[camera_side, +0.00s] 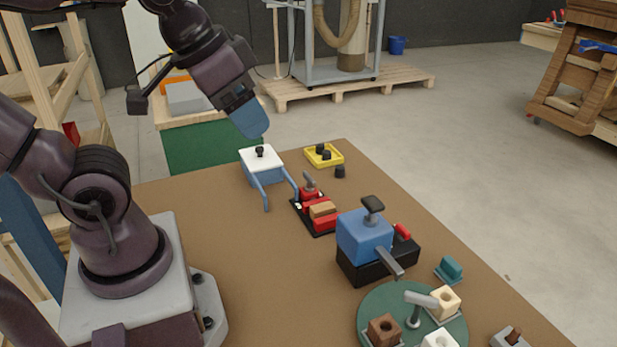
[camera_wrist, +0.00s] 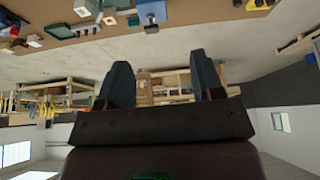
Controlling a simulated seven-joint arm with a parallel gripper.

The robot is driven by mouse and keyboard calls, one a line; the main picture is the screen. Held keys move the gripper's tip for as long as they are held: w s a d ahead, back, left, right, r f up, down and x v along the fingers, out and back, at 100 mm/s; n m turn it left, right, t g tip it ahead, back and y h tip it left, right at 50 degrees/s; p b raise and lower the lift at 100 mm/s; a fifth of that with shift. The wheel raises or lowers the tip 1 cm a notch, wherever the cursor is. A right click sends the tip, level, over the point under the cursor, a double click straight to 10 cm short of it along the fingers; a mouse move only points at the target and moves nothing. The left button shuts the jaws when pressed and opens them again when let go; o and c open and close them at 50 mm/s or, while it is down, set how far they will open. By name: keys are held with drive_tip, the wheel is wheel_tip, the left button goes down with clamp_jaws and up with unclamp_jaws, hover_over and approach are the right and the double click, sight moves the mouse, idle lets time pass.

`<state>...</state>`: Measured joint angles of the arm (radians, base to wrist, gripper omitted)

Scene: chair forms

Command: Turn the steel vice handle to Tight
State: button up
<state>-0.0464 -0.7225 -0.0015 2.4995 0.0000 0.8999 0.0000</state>
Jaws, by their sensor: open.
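The vice (camera_side: 322,217) looks like the small red device on a black base, with a tan block between its red parts. Its short greyish handle (camera_side: 309,182) stands up at the far end; no Tight mark is legible. My gripper (camera_side: 252,122) is high above the far end of the table, up and left of the vice and well apart from it. In the wrist view, its two dark blue fingers (camera_wrist: 161,68) are spread with nothing between them. I cannot make out the vice in the wrist view.
A white-topped blue form (camera_side: 262,160) with a dark knob stands left of the vice, a yellow tray (camera_side: 337,159) behind it. The brown tabletop (camera_side: 245,265) is clear at left.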

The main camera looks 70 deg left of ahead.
drive_tip(key=w+a+f+g, duration=0.1)
drive_tip(key=w+a, duration=0.1)
drive_tip(key=w+a+f+g, duration=0.1)
drive_tip(key=a+f, duration=0.1)
drive_tip(key=w+a+f+g+y, duration=0.1)
drive_tip(key=w+a+g, duration=0.1)
drive_tip(key=shift+w+a+f+n, duration=0.3)
drive_tip(key=shift+w+f, duration=0.05)
drive_tip(key=c, duration=0.3)
drive_tip(key=m+g+h, duration=0.1)
drive_tip(key=m, duration=1.8)
approach(309, 176)
wheel_tip(309, 176, down, 9)
drive_tip(key=shift+w+a+f, duration=0.1)
drive_tip(key=shift+w+a, duration=0.05)
drive_tip(key=shift+c, duration=0.2)
clamp_jaws()
